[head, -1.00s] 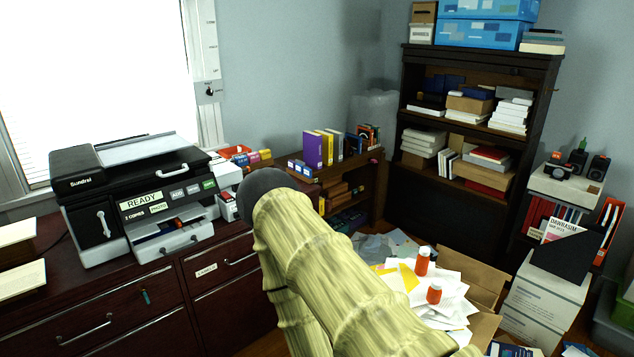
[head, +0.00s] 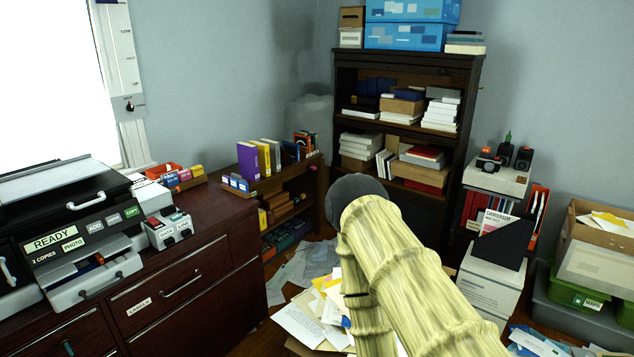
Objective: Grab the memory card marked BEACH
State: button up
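No card with a readable BEACH mark shows in the head view. Small coloured cards or labels stand in a row in a wooden holder (head: 182,180) on the dark cabinet, too small to read. A small white device (head: 168,229) with red and green pieces on top sits in front of that holder, beside the printer. My arm, in a pale yellow sleeve with a dark rounded joint, crosses the lower middle of the view. My gripper cannot be seen.
The printer (head: 68,235) stands on the dark cabinet (head: 185,290) at left. A low bookcase (head: 300,205) and a tall shelf (head: 345,85) stand behind. Loose papers (head: 300,325) litter the floor. A white box stack with a black file holder (head: 500,243) stands at right.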

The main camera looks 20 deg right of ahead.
aim_at(244, 186)
jog(key=z, duration=0.65)
jog(key=i, duration=1.5)
jog(key=u, duration=0.35)
